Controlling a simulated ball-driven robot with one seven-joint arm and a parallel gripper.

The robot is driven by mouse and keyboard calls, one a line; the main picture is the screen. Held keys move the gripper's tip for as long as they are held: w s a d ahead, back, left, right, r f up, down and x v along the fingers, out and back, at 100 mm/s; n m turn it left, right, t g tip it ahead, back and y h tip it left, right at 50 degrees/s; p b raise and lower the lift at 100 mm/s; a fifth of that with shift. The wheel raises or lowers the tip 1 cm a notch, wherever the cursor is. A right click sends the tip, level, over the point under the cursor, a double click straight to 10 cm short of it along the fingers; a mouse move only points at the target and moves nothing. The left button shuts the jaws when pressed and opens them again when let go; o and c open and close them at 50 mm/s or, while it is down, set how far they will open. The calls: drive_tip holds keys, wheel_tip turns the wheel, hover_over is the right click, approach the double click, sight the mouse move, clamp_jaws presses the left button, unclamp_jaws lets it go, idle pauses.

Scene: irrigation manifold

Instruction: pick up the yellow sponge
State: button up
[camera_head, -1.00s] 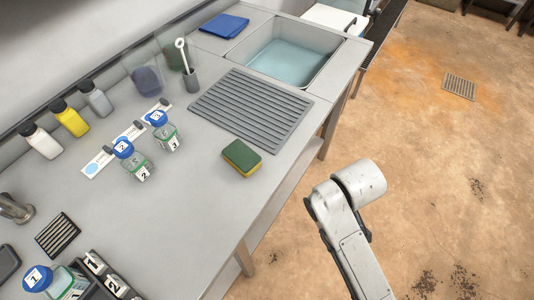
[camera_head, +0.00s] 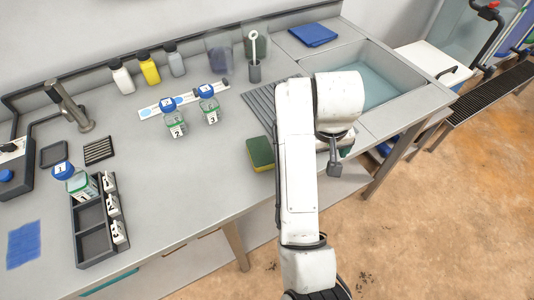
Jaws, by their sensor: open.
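The yellow sponge (camera_head: 260,153) lies flat on the grey counter near its front edge, left of my arm. Its upper face is green and its yellow side shows along the edge. My arm may cover a sliver of its right end. My gripper (camera_head: 337,165) hangs below the white wrist, right of the sponge and apart from it. It shows small and dark, and its jaws are open and look empty.
A ribbed drainboard (camera_head: 260,100) and a water-filled sink (camera_head: 380,85) lie behind my arm. Bottles numbered 2 (camera_head: 173,120) and 3 (camera_head: 209,105) stand left of the sponge. A dark compartment tray (camera_head: 95,240) is at the front left. Counter between tray and sponge is clear.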

wheel_tip(320, 180, up, 8)
drive_tip(key=f+n+y, duration=0.1)
drive_tip(key=n, duration=0.1)
hover_over(261, 150)
drive_tip(key=s+d, duration=0.2)
drive_tip(key=a, duration=0.1)
drive_tip(key=shift+g, duration=0.4)
drive_tip(key=f, duration=0.3)
drive_tip(key=w+f, duration=0.1)
drive_tip(key=f, duration=0.2)
drive_tip(key=a+f, duration=0.1)
drive_tip(key=f, duration=0.2)
drive_tip(key=shift+w+f+p, duration=0.35)
drive_tip(key=shift+w+f, duration=0.05)
drive_tip(key=c, duration=1.1)
